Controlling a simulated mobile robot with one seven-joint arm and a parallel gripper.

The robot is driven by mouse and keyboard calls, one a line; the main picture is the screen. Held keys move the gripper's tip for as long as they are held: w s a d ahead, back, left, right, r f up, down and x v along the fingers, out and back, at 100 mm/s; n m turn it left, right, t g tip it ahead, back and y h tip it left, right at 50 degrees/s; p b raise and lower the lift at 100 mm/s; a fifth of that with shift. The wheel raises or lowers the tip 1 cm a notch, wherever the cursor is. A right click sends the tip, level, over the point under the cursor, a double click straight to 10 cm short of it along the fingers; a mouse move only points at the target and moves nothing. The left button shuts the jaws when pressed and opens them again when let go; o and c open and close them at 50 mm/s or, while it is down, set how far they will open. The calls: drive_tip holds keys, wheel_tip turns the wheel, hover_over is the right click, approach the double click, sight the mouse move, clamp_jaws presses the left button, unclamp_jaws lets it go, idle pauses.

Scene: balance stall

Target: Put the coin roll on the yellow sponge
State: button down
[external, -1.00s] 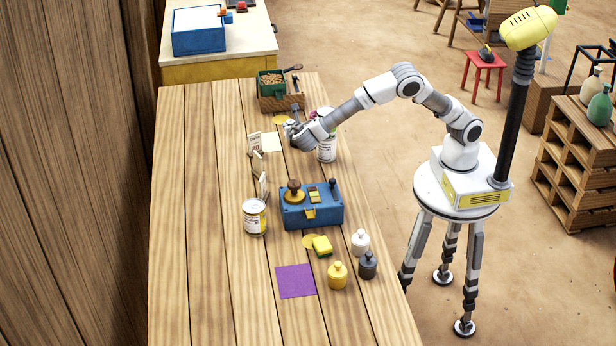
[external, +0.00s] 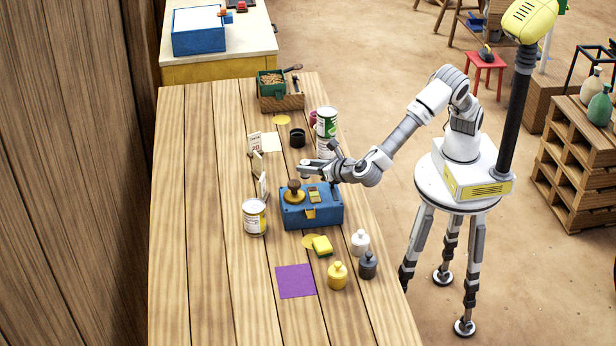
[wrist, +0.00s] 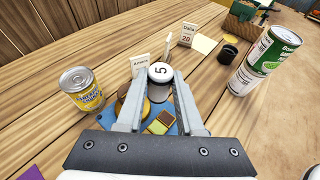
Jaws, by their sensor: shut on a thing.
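The yellow sponge (external: 322,245) lies on the table in front of the blue box, partly over a flat yellow disc (external: 308,241). It does not show in the wrist view. My gripper (external: 305,171) is above the back left part of the blue box (external: 325,212), away from the sponge. In the wrist view my gripper (wrist: 160,88) is shut on a short cylinder with a white top marked 5, which looks like the coin roll (wrist: 160,72). It is held clear of the box.
A brass pan with a dark knob (external: 294,190) and a small lever stand on the box. A yellow-labelled can (external: 254,217) stands left of it. White, dark and yellow weights (external: 337,275) stand near the sponge. A purple mat (external: 296,281) lies in front. A black cup (external: 297,137) and stacked cans (external: 326,124) stand behind.

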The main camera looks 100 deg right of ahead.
drive_tip(key=s+a+n+t+y, duration=0.1)
drive_tip(key=s+a+n, duration=0.1)
drive_tip(key=a, duration=0.4)
drive_tip(key=b, duration=0.1)
hover_over(327, 245)
wheel_tip(327, 245, down, 6)
drive_tip(key=shift+w+f, duration=0.1)
drive_tip(key=shift+f+b, duration=0.7)
drive_tip(key=shift+f, duration=1.3)
drive_tip(key=shift+f, duration=0.1)
drive_tip(key=c, duration=0.5)
unclamp_jaws()
drive_tip(key=shift+f, duration=0.1)
drive_tip(key=shift+c, duration=0.2)
